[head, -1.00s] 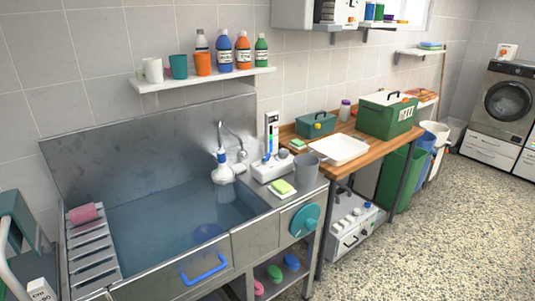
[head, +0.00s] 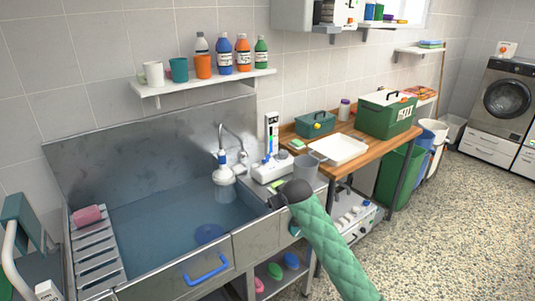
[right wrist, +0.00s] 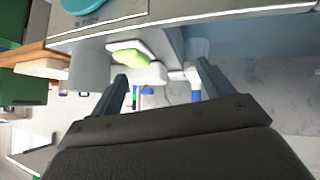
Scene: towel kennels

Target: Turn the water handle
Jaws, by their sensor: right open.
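The teal round handle on the sink's front panel shows at the top left of the right wrist view (right wrist: 82,5), cut off by the frame edge. In the head view my right arm and gripper hide nearly all of it. My right gripper (head: 277,200) is over the sink's front right corner, above and left of that handle. In the right wrist view its two fingers (right wrist: 165,88) are apart with nothing between them. The tap with its white spray head (head: 222,172) hangs over the water-filled sink (head: 150,268). A pale column shows under the spray head. My left gripper is not in view.
A wooden table (head: 350,133) with a white tray (head: 338,149) and green boxes is to the right. A blue handle (head: 205,270) sticks out in front.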

